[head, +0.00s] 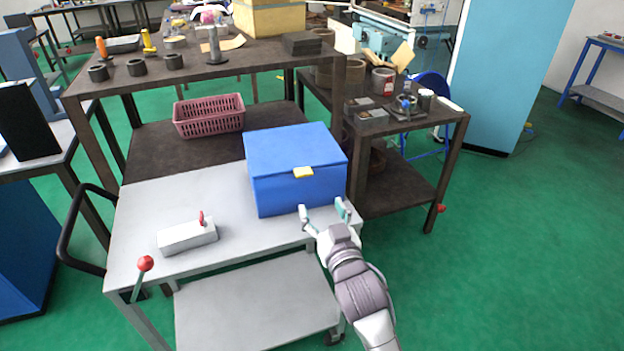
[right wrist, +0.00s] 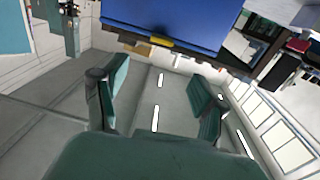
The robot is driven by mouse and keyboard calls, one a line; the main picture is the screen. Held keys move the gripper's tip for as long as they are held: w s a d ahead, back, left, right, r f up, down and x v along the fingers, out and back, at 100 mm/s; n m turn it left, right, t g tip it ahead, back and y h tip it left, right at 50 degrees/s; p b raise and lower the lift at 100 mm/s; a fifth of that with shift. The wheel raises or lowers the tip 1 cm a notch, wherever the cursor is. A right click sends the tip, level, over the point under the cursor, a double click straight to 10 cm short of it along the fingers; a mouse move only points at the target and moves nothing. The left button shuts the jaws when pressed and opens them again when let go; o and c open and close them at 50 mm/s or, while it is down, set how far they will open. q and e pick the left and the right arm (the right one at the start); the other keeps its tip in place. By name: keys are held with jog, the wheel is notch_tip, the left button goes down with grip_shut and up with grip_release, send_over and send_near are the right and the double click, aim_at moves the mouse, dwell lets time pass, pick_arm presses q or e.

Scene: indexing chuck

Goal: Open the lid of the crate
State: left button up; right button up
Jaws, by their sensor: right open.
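A blue crate (head: 310,190) stands on the right part of a grey cart top, with its blue lid (head: 293,147) lying shut on it. A yellow latch tab (head: 303,172) sits at the middle of the lid's front edge. In the right wrist view the blue crate (right wrist: 170,18) and its yellow tab (right wrist: 161,42) show at the top, beyond the fingers. My right gripper (head: 324,213) is open and empty, just in front of the crate and below the tab. Its spread fingers also show in the right wrist view (right wrist: 155,95). My left gripper is not in view.
A grey block with a red lever (head: 188,237) lies left of the crate on the cart top (head: 140,210). A red-knobbed lever (head: 145,264) stands at the cart's front left. A dark workbench (head: 240,60) stands behind, with a pink basket (head: 208,117) on its lower shelf.

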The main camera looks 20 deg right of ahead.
aim_at(305, 175)
jog(key=w+p, duration=0.1)
jog(key=w, duration=1.2)
jog(key=shift+w+d+f, duration=0.1)
jog(key=shift+w+d, duration=0.05)
grip_shut()
